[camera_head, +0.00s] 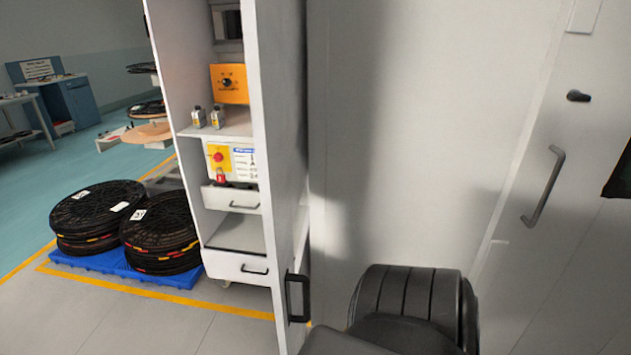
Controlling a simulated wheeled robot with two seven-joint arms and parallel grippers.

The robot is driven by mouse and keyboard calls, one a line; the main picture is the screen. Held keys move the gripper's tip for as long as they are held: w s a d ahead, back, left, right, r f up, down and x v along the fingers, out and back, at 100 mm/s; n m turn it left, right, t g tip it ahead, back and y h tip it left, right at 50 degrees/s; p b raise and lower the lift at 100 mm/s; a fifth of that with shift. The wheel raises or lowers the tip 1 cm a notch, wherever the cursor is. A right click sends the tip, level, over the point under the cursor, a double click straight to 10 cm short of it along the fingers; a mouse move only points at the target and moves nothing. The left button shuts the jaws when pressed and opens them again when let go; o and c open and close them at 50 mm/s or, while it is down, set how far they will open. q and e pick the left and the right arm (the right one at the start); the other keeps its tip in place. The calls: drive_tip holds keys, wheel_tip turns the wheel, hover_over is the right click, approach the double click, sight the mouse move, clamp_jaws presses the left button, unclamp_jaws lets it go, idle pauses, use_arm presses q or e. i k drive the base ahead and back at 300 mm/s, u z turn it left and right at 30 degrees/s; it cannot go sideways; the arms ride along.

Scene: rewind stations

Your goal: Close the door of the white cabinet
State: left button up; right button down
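The white cabinet (168,62) stands left of centre with its front open and its shelves showing. Its door (278,130) appears to be the tall, narrow white panel along the right side of the opening, swung out toward me and seen at a steep angle. A black handle (297,298) sits low on that panel. A black link of my own arm (410,310) shows at the bottom, right of the handle, with a gap between them in the picture. Neither gripper is in view.
The cabinet holds an orange box (229,84) and drawers (232,198). A large white panel (430,110) with a grey handle (545,187) fills the right. Black reels (95,215) sit on a blue pallet (110,262) at left. The front-left floor is clear.

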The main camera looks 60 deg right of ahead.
sight(275, 33)
drive_tip(key=z, duration=2)
drive_tip(key=i, duration=1)
drive_tip(key=u, duration=1.9)
drive_tip(key=k, duration=1.5)
drive_tip(key=z, duration=1.85)
